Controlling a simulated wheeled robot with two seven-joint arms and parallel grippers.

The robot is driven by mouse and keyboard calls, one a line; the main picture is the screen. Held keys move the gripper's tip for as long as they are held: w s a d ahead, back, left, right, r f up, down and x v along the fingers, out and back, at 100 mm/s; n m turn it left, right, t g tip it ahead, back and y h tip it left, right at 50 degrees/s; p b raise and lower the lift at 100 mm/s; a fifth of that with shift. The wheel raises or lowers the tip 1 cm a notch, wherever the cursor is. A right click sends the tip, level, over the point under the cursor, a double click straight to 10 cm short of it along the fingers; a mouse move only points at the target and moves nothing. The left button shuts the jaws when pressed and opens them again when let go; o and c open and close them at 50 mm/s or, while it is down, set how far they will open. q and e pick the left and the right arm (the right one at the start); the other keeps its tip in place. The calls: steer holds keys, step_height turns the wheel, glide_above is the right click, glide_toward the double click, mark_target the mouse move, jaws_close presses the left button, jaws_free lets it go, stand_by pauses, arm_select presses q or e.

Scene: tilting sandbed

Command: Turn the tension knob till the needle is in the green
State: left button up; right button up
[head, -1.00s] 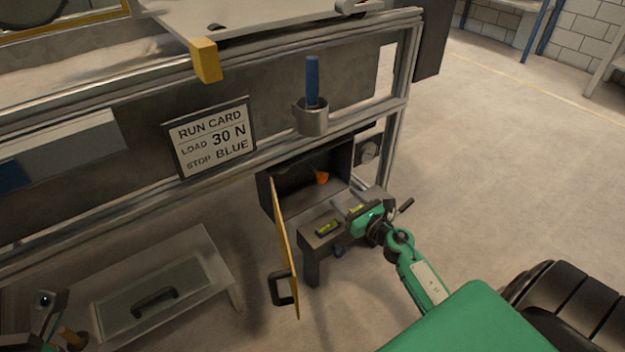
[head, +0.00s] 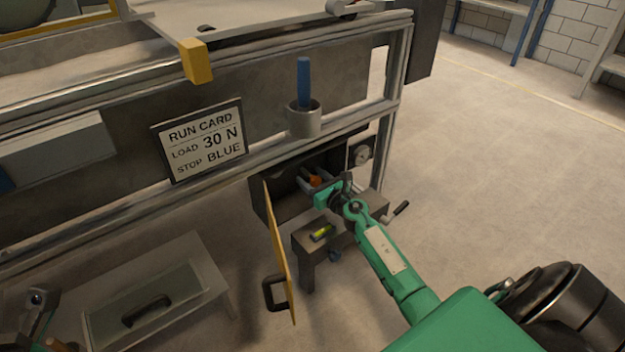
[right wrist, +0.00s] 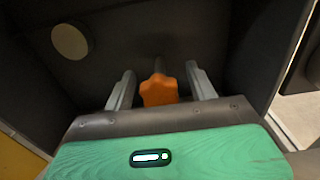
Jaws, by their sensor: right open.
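The orange tension knob (head: 315,181) sits inside the open dark cabinet (head: 262,203) under the frame. In the right wrist view the lobed knob (right wrist: 158,91) is between the two grey fingers, with a gap on each side. My right gripper (head: 309,183) is open and reaches into the cabinet; its fingers also show in the wrist view (right wrist: 160,88). A round gauge (head: 360,155) is right of the cabinet opening; its needle and green zone are too small to read. A dark part at the lower left edge may be my left gripper (head: 40,302); its jaws are unclear.
The yellow cabinet door (head: 279,250) stands open, left of my right arm. A small bench with a level vial (head: 320,233) and a crank (head: 397,213) is below the opening. A run card (head: 203,140) and a cup (head: 303,122) are above. The floor at right is clear.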

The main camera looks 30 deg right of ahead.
steer(key=shift+w, duration=0.1)
steer(key=c, duration=1)
